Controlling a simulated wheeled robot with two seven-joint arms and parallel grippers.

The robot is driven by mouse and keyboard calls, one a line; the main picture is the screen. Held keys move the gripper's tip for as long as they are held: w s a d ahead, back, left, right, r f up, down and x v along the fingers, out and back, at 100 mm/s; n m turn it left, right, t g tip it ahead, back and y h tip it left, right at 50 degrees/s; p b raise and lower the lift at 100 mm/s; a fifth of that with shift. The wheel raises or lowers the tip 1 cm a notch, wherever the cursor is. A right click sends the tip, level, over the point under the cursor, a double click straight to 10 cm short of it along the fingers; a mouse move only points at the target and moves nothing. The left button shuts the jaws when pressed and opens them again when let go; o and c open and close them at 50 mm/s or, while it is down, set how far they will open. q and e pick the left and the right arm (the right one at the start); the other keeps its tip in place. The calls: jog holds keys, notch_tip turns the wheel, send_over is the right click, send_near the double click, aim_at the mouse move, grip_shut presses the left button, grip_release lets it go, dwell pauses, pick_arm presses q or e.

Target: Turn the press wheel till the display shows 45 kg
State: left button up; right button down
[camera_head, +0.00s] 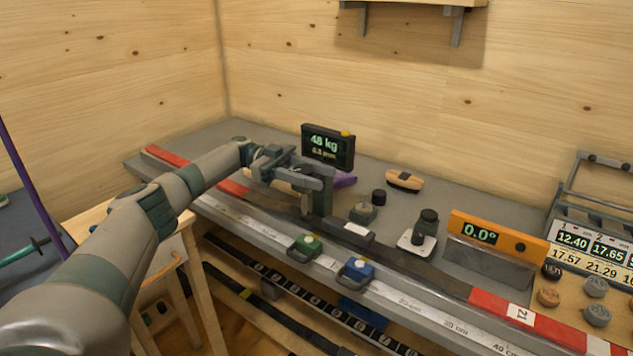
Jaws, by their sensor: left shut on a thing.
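The display (327,146) stands at the back of the bench, a black box with green digits that seem to read 48 kg, with a smaller line in mm below. My left gripper (308,196) comes in from the left in the head view and sits in front of the display, over the bench. It is shut at the press, and its fingers and wrist hide most of the wheel, so I cannot make out the wheel's shape or angle. My right gripper is out of view.
A long ski-like strip with red ends (545,322) runs along the bench front. Green (307,245) and blue (356,271) clamps sit on the front edge. A brush (404,181), small dark jars and an orange angle gauge (497,237) stand to the right.

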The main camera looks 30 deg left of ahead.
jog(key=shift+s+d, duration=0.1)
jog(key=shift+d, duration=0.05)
pick_arm(q)
jog(key=o, duration=1)
jog(key=shift+o, duration=0.2)
